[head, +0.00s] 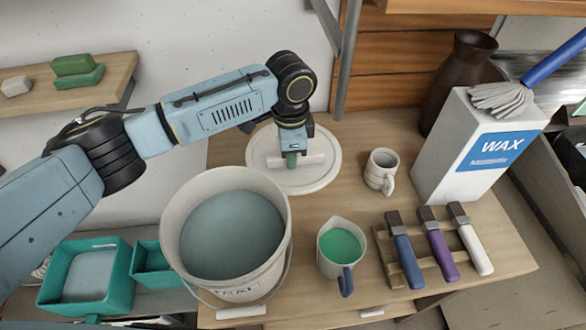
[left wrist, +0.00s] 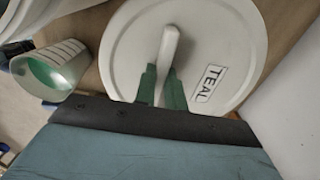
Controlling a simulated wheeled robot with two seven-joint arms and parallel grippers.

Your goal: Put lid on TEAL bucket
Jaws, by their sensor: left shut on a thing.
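The teal bucket (head: 235,235) is off-white, full of grey-teal glaze, and stands uncovered at the front left of the wooden table. Its label is partly readable at the front. The round white lid (head: 322,172) is at the back of the table behind the bucket. In the left wrist view the lid (left wrist: 120,45) shows a "TEAL" label and a bar handle (left wrist: 170,50). My left gripper (head: 291,160) is over the lid with its green fingers (left wrist: 160,88) shut on the handle. Whether the lid touches the table I cannot tell. My right gripper is not in view.
A measuring cup (head: 328,262) of green glaze stands right of the bucket. A grey mug (head: 380,168), a white wax box (head: 455,150), a dark vase (head: 455,75) and a rack of tools with blue, purple and white handles (head: 440,243) stand further right.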

